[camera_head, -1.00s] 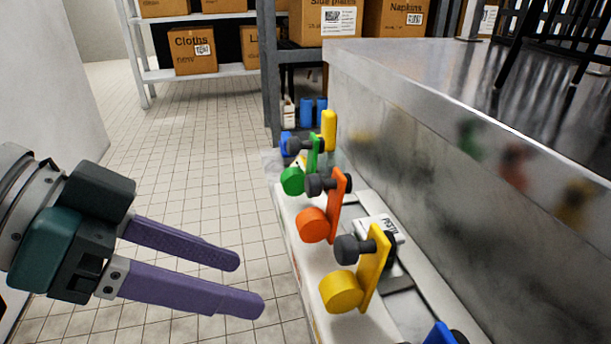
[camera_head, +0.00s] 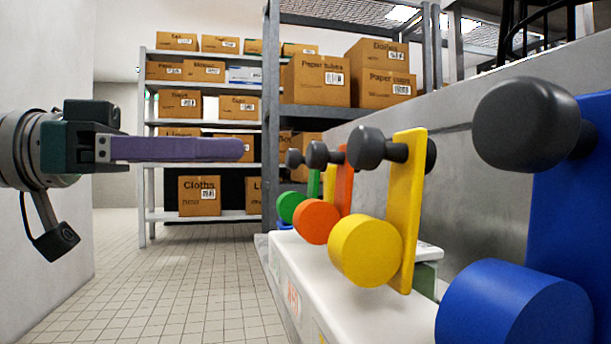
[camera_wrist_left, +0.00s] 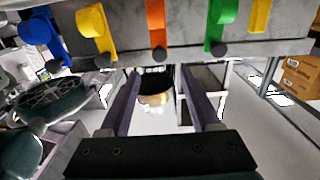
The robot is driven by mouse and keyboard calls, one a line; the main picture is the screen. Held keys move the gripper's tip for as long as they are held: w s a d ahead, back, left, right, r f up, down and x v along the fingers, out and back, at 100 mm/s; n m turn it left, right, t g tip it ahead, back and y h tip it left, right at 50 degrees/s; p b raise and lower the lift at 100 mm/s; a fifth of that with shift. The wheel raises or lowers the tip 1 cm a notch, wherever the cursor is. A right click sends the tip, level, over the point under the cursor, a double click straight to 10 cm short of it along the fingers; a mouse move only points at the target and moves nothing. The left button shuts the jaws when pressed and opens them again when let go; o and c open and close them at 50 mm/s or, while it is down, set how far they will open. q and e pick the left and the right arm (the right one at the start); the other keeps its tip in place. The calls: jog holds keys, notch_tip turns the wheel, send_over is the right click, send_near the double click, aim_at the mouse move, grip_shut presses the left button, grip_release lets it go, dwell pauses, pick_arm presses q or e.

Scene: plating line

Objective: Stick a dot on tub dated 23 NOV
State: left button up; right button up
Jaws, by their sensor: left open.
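My left gripper (camera_head: 238,149) is seen side-on in the head view, its purple fingers pointing right over open floor. It is apart from the coloured pieces. In the left wrist view my left gripper (camera_wrist_left: 160,78) has its fingers spread, with nothing held between them. No tub dated 23 NOV and no dot can be made out. My right gripper is not in view.
Blue (camera_head: 515,305), yellow (camera_head: 365,250), orange (camera_head: 317,221) and green (camera_head: 291,207) cylinders with upright plates and dark knobs line a white ledge (camera_head: 350,315) beside a grey counter side (camera_head: 480,220). Shelves of boxes (camera_head: 320,80) stand behind. The floor (camera_head: 170,290) is clear.

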aim_at(308, 153)
pick_arm(q)
jog(key=b+x, duration=0.1)
jog(key=x, duration=0.6)
jog(key=shift+d+f, duration=0.1)
jog(key=shift+d, duration=0.15)
grip_shut()
dwell(1.1)
